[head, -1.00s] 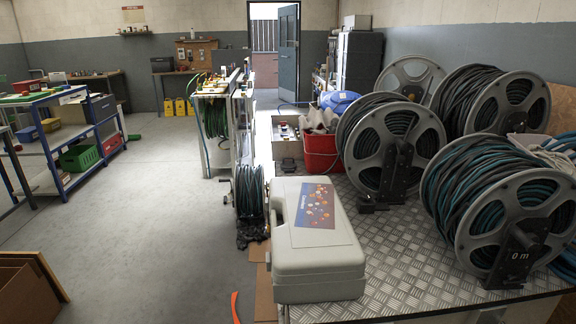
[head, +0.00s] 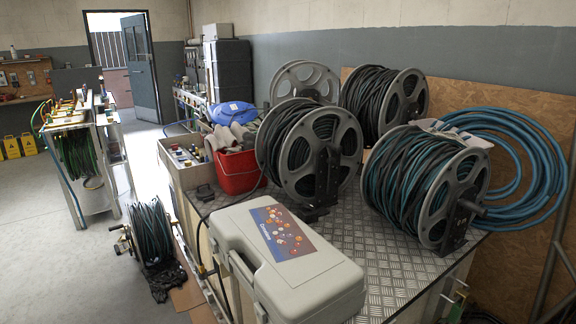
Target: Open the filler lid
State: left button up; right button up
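I cannot make out a filler lid in the head view. A blue rounded object (head: 232,113) lies at the back of the bench, behind the red bucket (head: 238,170); whether it has a lid is too small to tell. A closed grey case (head: 310,285) with a printed label lies on the near end of the metal-topped bench (head: 395,262). Neither of my grippers shows in the head view.
Several hose reels stand on the bench, including a near one (head: 425,185) and a middle one (head: 312,155). Another reel (head: 150,235) stands on the floor at left. A blue hose coil (head: 540,165) leans against the board at right. Open floor (head: 60,260) lies left.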

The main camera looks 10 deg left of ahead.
aim_at(200, 193)
jog(key=i+j, duration=0.15)
jog(key=j, duration=0.25)
jog(key=i+j+z, duration=0.1)
jog(key=j, duration=0.25)
jog(key=i+j, duration=0.25)
jog(key=j, duration=0.15)
jog(key=i+j+z, duration=0.1)
jog(key=j, duration=0.25)
jog(key=i+j, duration=0.15)
jog(key=j, duration=0.25)
jog(key=i+j, duration=0.15)
jog(key=j, duration=0.25)
jog(key=i+j+z, duration=0.1)
jog(key=j, duration=0.3)
